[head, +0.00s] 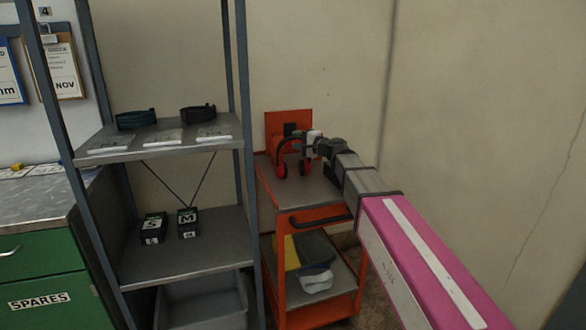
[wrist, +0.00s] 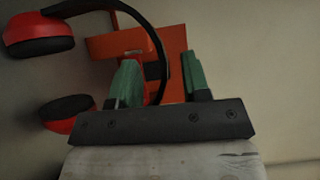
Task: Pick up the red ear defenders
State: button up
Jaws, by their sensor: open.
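The red ear defenders (head: 281,170) show above the top of the orange trolley, in front of an upright orange plate (head: 275,122). They have two red cups with dark pads and a black headband. In the wrist view the cups (wrist: 38,36) are at the left, and the headband curves down between the green fingers of my gripper (wrist: 161,62). My gripper (head: 298,140) is open around the band, at the upper part of the ear defenders. I cannot tell whether a finger touches the band. My gripper and arm hide part of the plate and band in the head view.
The orange trolley (head: 315,222) has a black handle, and cloths (head: 315,250) lie on its lower shelf. A grey metal rack (head: 180,262) with dark straps and black boxes stands close on the left. A bare wall is behind and right.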

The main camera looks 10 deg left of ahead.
jog(key=x, duration=0.2)
jog(key=shift+w+a, duration=0.2)
grip_shut()
